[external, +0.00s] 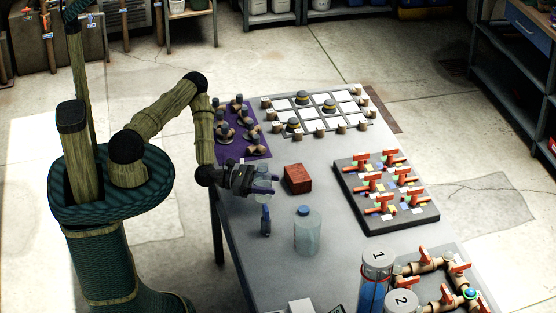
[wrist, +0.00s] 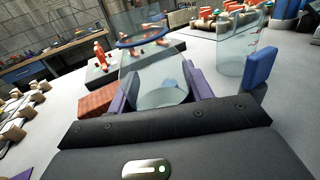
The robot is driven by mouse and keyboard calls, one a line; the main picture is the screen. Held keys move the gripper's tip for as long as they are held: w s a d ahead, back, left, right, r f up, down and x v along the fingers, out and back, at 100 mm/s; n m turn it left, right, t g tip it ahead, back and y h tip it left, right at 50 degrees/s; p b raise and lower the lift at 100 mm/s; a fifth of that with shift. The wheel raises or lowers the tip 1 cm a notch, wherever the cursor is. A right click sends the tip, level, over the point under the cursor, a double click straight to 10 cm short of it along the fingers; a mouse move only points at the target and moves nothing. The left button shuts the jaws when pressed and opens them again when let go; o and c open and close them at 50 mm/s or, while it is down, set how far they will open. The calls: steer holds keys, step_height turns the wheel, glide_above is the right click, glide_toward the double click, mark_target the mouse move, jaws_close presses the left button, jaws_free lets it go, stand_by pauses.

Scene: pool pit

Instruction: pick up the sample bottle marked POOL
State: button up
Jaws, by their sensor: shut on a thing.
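My gripper (external: 262,186) is over the near left part of the grey table, its purple fingers shut on a clear bottle. In the wrist view the clear bottle (wrist: 160,78) sits between the fingers, with a dark blue ring near its upper part. No mark on it can be read. A second clear bottle (external: 307,236) with a blue cap stands upright on the table, right of and nearer than my gripper. It also shows in the wrist view (wrist: 236,50), at the right. Whether the held bottle touches the table is unclear.
A small blue upright piece (external: 266,220) stands between my gripper and the second bottle. A red-brown block (external: 297,179) is close to my gripper's right. A dark board with red-handled valves (external: 354,212) lies further right. A purple mat (external: 232,151) with several dark pieces lies behind.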

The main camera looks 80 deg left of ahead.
mark_target(266, 169)
steer(key=shift+r+p, duration=0.3)
steer(key=shift+r, duration=2.75)
